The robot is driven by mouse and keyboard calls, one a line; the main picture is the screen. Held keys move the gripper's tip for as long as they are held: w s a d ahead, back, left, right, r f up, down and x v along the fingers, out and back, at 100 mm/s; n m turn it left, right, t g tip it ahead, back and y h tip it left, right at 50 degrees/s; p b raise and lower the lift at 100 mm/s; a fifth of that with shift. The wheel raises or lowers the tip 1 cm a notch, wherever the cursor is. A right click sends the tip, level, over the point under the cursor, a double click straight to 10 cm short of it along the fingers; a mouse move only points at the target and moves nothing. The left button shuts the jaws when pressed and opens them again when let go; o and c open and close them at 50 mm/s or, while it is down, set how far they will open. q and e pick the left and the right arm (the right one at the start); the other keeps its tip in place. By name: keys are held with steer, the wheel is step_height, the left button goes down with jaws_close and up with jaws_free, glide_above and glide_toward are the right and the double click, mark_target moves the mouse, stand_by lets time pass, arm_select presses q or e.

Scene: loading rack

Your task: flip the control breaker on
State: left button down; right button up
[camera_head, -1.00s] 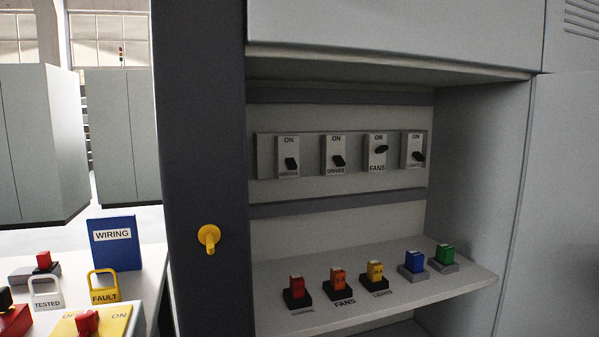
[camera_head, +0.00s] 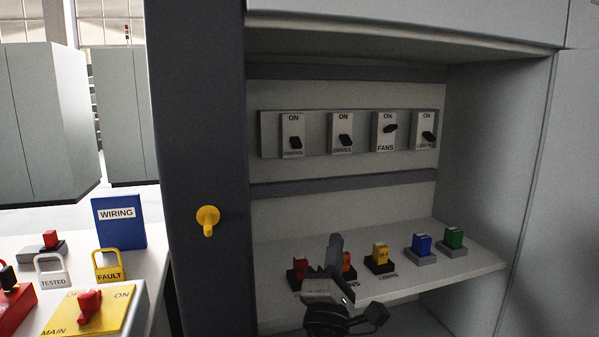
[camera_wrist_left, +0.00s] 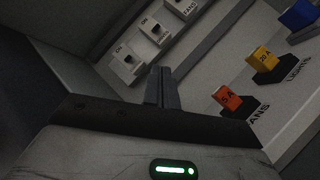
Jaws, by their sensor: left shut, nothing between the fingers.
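The leftmost breaker (camera_head: 289,147), whose small label I cannot read surely, sits on the grey strip at the back of the cabinet recess; its black lever points down, away from ON. It also shows in the wrist view (camera_wrist_left: 125,60). To its right are the DRIVES breaker (camera_head: 342,120), lever down, the FANS breaker (camera_head: 383,138), lever up, and the LIGHTS breaker (camera_head: 423,120), lever down. My left gripper (camera_head: 336,238) is shut and empty, below the breakers and in front of the shelf; its fingers show in the wrist view (camera_wrist_left: 161,72). My right gripper is out of view.
The shelf (camera_head: 470,262) holds red, orange, yellow, blue and green plug blocks; my gripper partly hides the orange one (camera_head: 349,268). A yellow knob (camera_head: 207,217) sticks out of the dark post. At left, a table carries padlocks, a blue WIRING box (camera_head: 119,225) and a MAIN switch (camera_head: 120,320).

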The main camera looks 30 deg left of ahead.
arm_select(q)
steer(key=w+a+r+n+g+y, duration=0.2)
steer(key=a+r+n+g+y, duration=0.1)
steer(key=n, duration=0.7)
steer(key=w+a+r+n+g+y, duration=0.3)
steer(key=n+g, duration=0.4)
steer(key=n, duration=0.3)
steer(key=shift+w+a+r, duration=0.25)
steer(key=shift+a+r, duration=0.65)
steer(key=shift+a, duration=0.25)
